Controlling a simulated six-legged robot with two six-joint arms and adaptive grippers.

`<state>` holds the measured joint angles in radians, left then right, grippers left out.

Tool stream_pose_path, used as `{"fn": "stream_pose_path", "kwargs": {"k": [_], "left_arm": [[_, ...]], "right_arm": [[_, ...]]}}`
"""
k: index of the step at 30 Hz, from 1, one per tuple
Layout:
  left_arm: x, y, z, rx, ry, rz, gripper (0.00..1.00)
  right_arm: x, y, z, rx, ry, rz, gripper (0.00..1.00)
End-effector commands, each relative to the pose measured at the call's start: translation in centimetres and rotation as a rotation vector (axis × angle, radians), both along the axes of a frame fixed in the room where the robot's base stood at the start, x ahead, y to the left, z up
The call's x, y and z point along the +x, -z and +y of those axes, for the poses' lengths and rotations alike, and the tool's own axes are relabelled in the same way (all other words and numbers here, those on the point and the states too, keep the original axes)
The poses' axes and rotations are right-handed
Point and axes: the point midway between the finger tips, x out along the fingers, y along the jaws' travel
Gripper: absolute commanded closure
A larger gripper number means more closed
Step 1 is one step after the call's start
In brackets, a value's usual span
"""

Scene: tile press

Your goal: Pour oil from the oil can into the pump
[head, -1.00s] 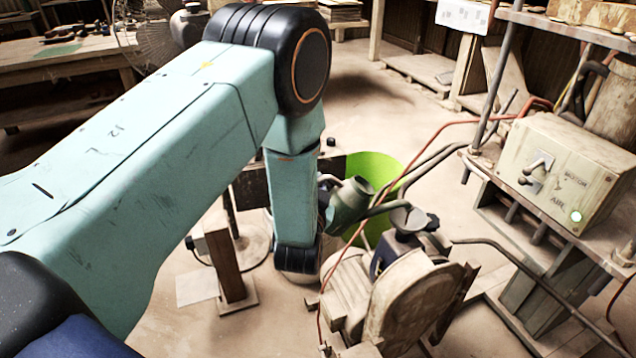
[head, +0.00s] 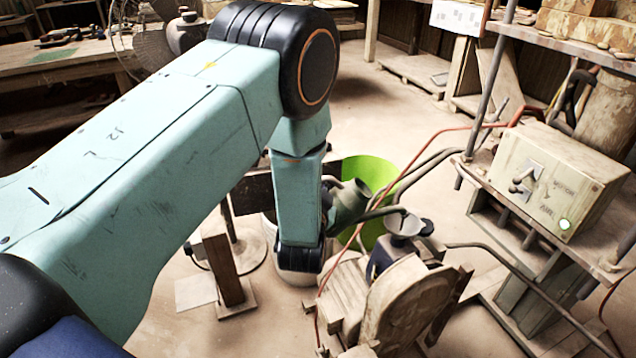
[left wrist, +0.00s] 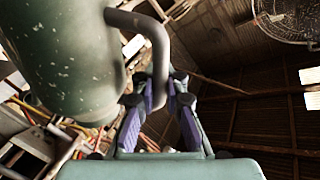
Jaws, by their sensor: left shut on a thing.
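The green oil can (head: 348,203) is held tilted, its thin spout (head: 384,213) pointing right. The spout's tip is over or at the grey funnel (head: 404,224) on top of the dark blue pump body (head: 380,262). I cannot tell whether oil is flowing. In the left wrist view the scuffed can body (left wrist: 68,60) fills the upper left. My left gripper (left wrist: 158,98) is shut on the can's curved handle (left wrist: 157,50). In the head view my own arm hides this gripper. My right gripper is in neither view.
A bright green bucket (head: 372,172) stands behind the spout. Red and grey hoses cross close to the can and funnel. A beige switch box (head: 556,185) sits on a rack at right. A wooden post (head: 222,265) stands left of my forearm.

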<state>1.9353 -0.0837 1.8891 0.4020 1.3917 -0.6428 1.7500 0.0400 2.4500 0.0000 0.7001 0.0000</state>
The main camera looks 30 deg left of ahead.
Motion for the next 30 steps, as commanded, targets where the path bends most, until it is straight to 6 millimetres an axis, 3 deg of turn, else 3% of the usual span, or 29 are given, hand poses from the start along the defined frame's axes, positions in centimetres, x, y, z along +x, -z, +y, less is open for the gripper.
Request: {"fn": "stream_pose_path", "kwargs": {"k": [17, 30], "left_arm": [[0.1, -0.2, 0.0, 0.000, 0.000, -0.005, 1.00], [0.4, -1.3, -0.5, 0.042, 0.000, 0.016, 1.00]], "right_arm": [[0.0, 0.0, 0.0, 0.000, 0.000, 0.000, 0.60], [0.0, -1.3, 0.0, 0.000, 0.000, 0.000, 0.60]]}}
